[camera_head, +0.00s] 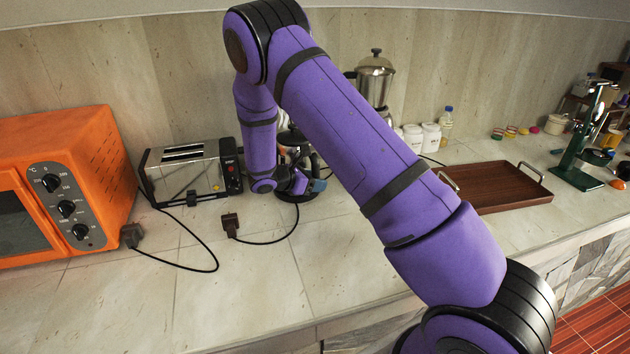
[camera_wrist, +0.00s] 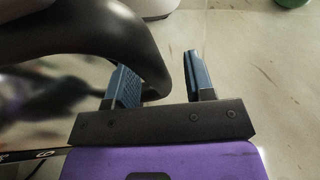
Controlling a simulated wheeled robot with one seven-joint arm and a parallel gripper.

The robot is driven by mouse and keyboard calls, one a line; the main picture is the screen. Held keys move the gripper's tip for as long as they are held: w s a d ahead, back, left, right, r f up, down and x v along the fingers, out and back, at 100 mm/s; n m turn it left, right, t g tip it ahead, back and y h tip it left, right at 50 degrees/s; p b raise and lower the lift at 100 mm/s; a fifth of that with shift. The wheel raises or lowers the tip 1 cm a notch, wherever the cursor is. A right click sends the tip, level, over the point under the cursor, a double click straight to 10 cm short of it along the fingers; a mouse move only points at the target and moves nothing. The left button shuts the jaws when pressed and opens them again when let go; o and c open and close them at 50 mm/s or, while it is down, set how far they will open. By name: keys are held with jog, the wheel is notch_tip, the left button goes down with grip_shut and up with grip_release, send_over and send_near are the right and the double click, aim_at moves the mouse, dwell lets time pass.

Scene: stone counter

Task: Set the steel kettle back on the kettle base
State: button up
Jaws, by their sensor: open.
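The kettle (camera_head: 293,138) is mostly hidden behind my arm in the head view; its dark top and a little of its body show. The kettle base (camera_head: 299,196) is a dark round disc on the counter with a cord, just below the kettle. The kettle appears to be over the base, but I cannot tell whether it is fully seated. My gripper (camera_head: 311,186) is beside the kettle, low down near the base. In the wrist view my gripper (camera_wrist: 160,84) is open, with the curved black handle (camera_wrist: 140,45) passing between its blue fingers, nearer the left one.
A toaster (camera_head: 190,172) and an orange oven (camera_head: 75,185) stand to the left. A steel-topped appliance (camera_head: 375,80) and white jars (camera_head: 431,137) are behind my arm. A brown tray (camera_head: 497,188) lies to the right.

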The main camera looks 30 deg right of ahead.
jog(key=v, duration=1.1)
jog(key=shift+r, duration=0.15)
